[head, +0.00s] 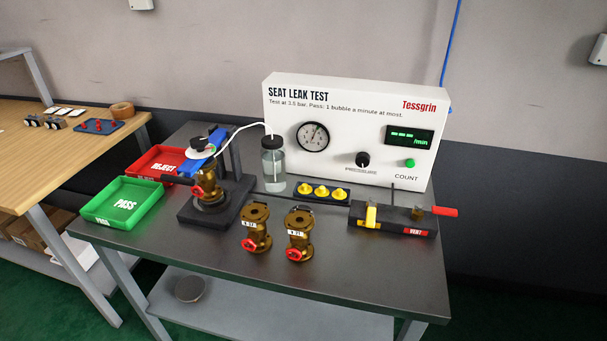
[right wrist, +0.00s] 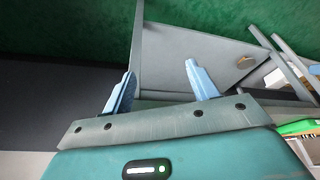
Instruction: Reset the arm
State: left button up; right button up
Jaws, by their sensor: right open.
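My right gripper (right wrist: 160,70) shows in the right wrist view with its two pale blue fingers spread wide. Nothing is between them. Behind the fingers are a grey panel of the test bench (right wrist: 195,35) and green floor. The right gripper does not show in the head view. My left gripper is in neither view. In the head view the dark bench top (head: 340,285) carries a clamp stand (head: 205,215) with a brass valve (head: 208,182) upright in it. Two more brass valves, a left one (head: 255,228) and a right one (head: 298,235), stand in front.
The white seat leak test panel (head: 350,130) stands at the back. A glass jar (head: 273,165), yellow-topped parts (head: 322,192) and a vent block (head: 393,217) stand before it. Green pass (head: 122,203) and red reject trays (head: 165,160) are left. The bench's front right is clear.

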jog(key=w+a+f+n+t+y+p, duration=0.1)
jog(key=w+a+f+t+y, duration=0.2)
jog(key=w+a+f+t, duration=0.1)
jog(key=shift+w+a+t+p, duration=0.4)
jog(key=shift+w+a+t, duration=0.35)
jog(key=shift+a+t, duration=0.45)
